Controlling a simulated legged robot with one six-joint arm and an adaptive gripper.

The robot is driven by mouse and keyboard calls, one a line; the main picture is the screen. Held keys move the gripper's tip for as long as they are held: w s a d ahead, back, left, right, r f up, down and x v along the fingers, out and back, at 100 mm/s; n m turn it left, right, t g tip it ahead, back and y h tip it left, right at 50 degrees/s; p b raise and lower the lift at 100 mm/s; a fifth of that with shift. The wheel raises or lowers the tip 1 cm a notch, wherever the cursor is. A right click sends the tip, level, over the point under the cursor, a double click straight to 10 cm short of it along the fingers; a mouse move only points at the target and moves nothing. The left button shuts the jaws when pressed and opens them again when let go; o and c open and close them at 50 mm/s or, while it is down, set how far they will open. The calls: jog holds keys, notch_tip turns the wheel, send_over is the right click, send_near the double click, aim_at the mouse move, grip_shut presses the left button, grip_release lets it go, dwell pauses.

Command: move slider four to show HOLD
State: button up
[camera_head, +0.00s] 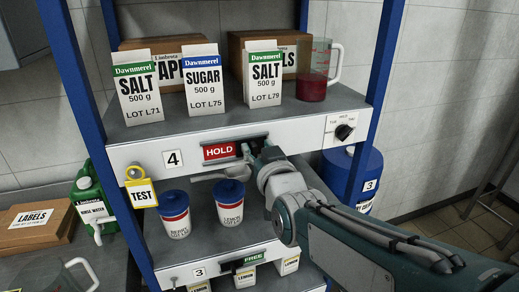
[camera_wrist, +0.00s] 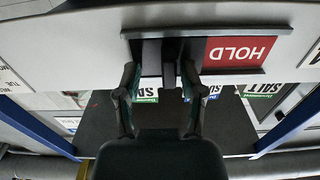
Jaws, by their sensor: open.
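Slider four's slot is on the upper shelf's front edge, beside the number 4 plate (camera_head: 173,158). Its red HOLD panel (camera_head: 219,151) is in plain view and also shows upside down in the wrist view (camera_wrist: 238,53). In the wrist view the slider's dark handle (camera_wrist: 170,55) stands next to the panel. My gripper (camera_head: 247,158) is at the right end of the slot in the head view. In the wrist view my gripper (camera_wrist: 160,80) is open, with a finger on each side of the handle. I cannot tell whether either finger touches it.
Salt (camera_head: 139,88) and sugar (camera_head: 204,78) cartons and a jug of red liquid (camera_head: 315,75) stand on the shelf above. A dial (camera_head: 343,131) is to the right. Two lidded cups (camera_head: 230,203) stand below. Slider three shows green FREE (camera_head: 254,258). A yellow TEST tag (camera_head: 142,193) hangs left.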

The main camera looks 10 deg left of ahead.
jog(key=v, duration=1.2)
jog(key=shift+w+d+f, duration=0.1)
jog(key=shift+f, duration=0.05)
jog(key=d+f+m+g+h, duration=0.3)
jog(key=d+f+g+h, duration=0.15)
jog(key=d+f, duration=0.4)
jog(key=s+d+f+m+g+h, duration=0.1)
jog(key=s+d+f+g+h, duration=0.1)
jog(key=s+d, duration=0.2)
jog(key=s+d+f+m+g+h, duration=0.2)
jog(key=s+d, duration=0.3)
jog(key=d, duration=0.3)
jog(key=shift+s+f+g+h, duration=0.35)
jog(key=shift+g, duration=0.3)
dwell(0.4)
